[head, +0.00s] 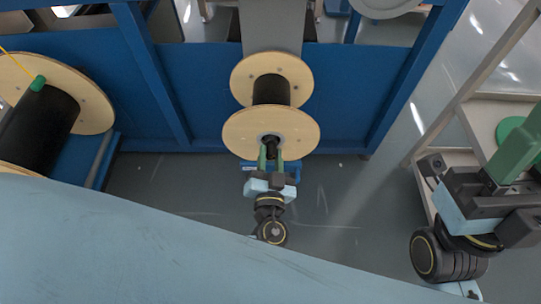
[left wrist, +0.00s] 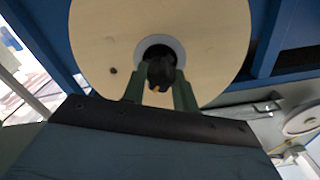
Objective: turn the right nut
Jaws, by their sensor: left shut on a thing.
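A wooden-flanged spool (head: 240,130) with a black winding sits in the blue frame at the middle of the head view. At its hub is a dark nut (left wrist: 160,72), inside a pale ring in the left wrist view. My left gripper (head: 271,157) has its green fingers on either side of this nut, shut on it; the fingers partly hide it in the head view. The flange (left wrist: 105,45) fills the upper part of the left wrist view. My right gripper (head: 516,146) is at the right edge of the head view, away from the spool, with its fingertips partly out of frame.
Another wooden spool (head: 95,100) with black winding, a green piece (head: 38,83) and a yellow line stands at the left. Blue frame posts (head: 152,75) flank the middle spool. A pale rack (head: 455,120) stands at the right near my right arm. Grey floor (head: 345,195) is clear between.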

